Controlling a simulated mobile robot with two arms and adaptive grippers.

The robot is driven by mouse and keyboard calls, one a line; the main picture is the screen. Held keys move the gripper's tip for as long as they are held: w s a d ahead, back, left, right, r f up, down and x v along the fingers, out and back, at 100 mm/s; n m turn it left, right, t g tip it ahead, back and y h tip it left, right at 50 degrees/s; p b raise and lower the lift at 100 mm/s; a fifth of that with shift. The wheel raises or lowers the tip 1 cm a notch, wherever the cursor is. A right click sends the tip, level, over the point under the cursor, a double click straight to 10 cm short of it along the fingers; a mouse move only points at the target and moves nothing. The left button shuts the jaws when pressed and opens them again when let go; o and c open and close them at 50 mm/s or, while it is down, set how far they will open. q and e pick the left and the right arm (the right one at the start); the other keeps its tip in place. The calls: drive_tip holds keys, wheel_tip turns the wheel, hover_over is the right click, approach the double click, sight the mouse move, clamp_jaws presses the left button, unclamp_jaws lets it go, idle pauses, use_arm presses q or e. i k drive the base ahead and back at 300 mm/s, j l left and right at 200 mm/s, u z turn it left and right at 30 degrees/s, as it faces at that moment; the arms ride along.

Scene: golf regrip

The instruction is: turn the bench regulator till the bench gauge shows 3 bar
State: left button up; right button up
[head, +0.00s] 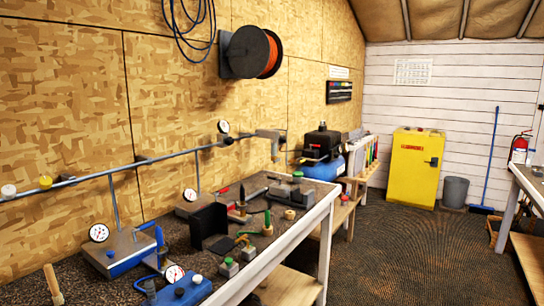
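Neither of my grippers is in view. Several round white-faced gauges show. One gauge (98,233) stands on a grey and blue unit on the bench (290,215) at left. Another gauge (174,274) is beside a blue block (186,292) with small knobs at the front edge of the picture. A third gauge (190,195) sits farther back on a grey block. I cannot tell which one is the bench gauge, and the needles are too small to read. The bench regulator cannot be told apart for certain.
A pipe (90,176) along the wall carries a yellow knob (45,181), a white knob (8,190) and a wall gauge (223,127). A black upright holder (209,224) and small tools crowd the bench. A yellow cabinet (417,170) stands behind open floor (410,250).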

sight(229, 141)
drive_tip(key=i+l+u, duration=0.6)
drive_tip(key=i+l, duration=0.75)
drive_tip(key=l, duration=0.15)
